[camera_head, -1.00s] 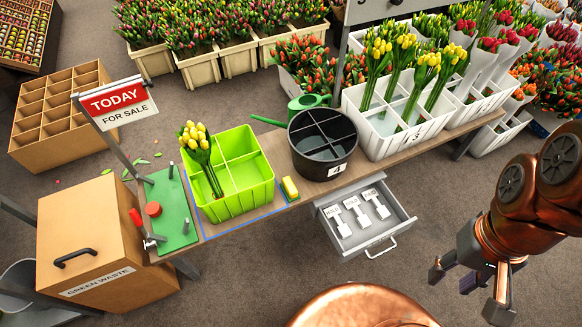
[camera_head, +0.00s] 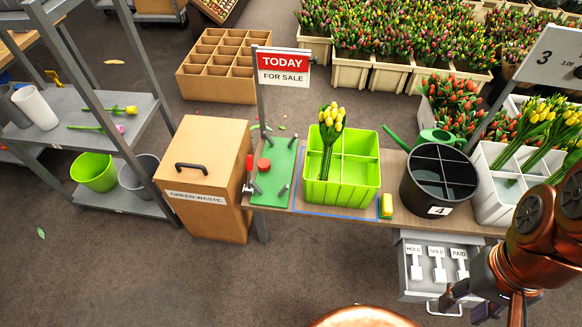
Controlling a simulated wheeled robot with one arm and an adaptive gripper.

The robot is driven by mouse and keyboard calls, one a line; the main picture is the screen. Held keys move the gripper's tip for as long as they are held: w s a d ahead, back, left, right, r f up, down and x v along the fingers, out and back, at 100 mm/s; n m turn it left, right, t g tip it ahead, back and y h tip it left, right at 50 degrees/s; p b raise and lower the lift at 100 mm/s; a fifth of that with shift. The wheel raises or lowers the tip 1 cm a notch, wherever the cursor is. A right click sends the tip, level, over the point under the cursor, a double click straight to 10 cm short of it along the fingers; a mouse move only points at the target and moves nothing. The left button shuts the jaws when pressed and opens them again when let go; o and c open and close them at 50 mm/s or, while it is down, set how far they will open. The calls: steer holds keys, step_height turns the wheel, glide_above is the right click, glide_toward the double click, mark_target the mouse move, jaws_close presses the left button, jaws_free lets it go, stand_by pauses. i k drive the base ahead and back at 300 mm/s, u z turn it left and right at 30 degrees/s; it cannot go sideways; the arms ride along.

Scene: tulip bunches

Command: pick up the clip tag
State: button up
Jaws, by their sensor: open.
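Three white clip tags lie in the open grey drawer (camera_head: 407,286) under the bench: HOLD (camera_head: 414,265) at left, SOLD (camera_head: 437,266) in the middle, PAID (camera_head: 460,264) at right. Each has a labelled plate and a narrower stem pointing toward the drawer front. My gripper (camera_head: 478,312) is at the lower right, dark-fingered, open and empty, in front and to the right of the drawer. It appears apart from the tags; the copper arm hides part of the drawer's right side.
The bench (camera_head: 395,215) carries a green crate (camera_head: 342,192) with yellow tulips, a black divided bucket (camera_head: 437,183), a yellow-green block (camera_head: 386,206) and a green board (camera_head: 272,185). A GREEN WASTE box (camera_head: 205,200) and grey shelves (camera_head: 80,125) stand left. The floor in front is clear.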

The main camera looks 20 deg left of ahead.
mark_target(460, 255)
steer(key=z, duration=0.85)
steer(key=k, duration=0.5)
steer(key=u, duration=0.95)
steer(key=i, duration=0.85)
steer(key=z, duration=0.6)
